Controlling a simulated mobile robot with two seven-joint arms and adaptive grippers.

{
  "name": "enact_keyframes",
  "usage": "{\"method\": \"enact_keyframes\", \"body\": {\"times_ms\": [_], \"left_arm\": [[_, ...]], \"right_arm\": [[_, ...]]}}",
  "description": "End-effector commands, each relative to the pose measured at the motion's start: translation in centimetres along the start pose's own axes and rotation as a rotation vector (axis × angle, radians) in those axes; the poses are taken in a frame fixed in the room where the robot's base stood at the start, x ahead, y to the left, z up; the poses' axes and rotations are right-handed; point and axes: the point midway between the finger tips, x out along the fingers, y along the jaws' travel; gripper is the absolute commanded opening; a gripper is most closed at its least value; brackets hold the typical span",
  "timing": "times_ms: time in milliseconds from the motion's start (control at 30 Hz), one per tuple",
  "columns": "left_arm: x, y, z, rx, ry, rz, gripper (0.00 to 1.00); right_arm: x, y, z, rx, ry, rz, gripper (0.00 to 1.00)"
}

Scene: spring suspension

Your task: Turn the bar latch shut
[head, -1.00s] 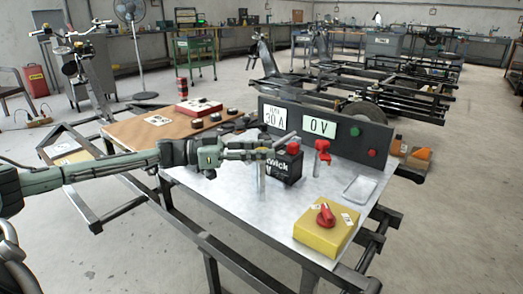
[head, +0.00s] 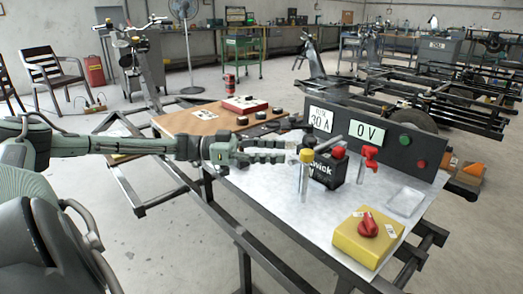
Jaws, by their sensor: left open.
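A grey bar (head: 330,144) points up and right from the yellow-capped top (head: 306,156) of a thin metal post (head: 304,185) on the bench; I take this bar to be the latch. It passes in front of the black battery (head: 327,172) and its red cap (head: 340,152). Whether it touches the battery cannot be told. My left gripper (head: 288,151) comes in from the left. Its fingers are apart and empty, with the tips just left of the yellow cap and a small gap seen between. My right gripper is not in view.
A red clamp handle (head: 370,158) stands right of the battery. Behind is a dark panel (head: 395,140) reading 30 A and 0 V. A yellow box (head: 350,240) with a red knob sits at the front right, near a clear tray (head: 406,201). The front metal worktop (head: 265,190) is bare.

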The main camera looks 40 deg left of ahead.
Motion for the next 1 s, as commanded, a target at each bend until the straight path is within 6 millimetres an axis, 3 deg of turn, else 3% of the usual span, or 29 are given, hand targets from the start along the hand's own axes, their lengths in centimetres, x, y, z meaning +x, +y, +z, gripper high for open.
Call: {"method": "enact_keyframes", "body": {"times_ms": [100, 300, 1000], "left_arm": [[-2.1, 0.0, 0.1, -0.001, -0.005, -0.001, 0.51], [-3.7, 0.0, 0.0, 0.001, -0.001, 0.000, 0.51], [-3.8, 0.0, -0.1, 0.001, 0.001, 0.000, 0.51]], "right_arm": [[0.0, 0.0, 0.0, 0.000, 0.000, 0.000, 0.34], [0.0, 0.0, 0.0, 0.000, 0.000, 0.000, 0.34], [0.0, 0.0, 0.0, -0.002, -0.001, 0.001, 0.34]]}}
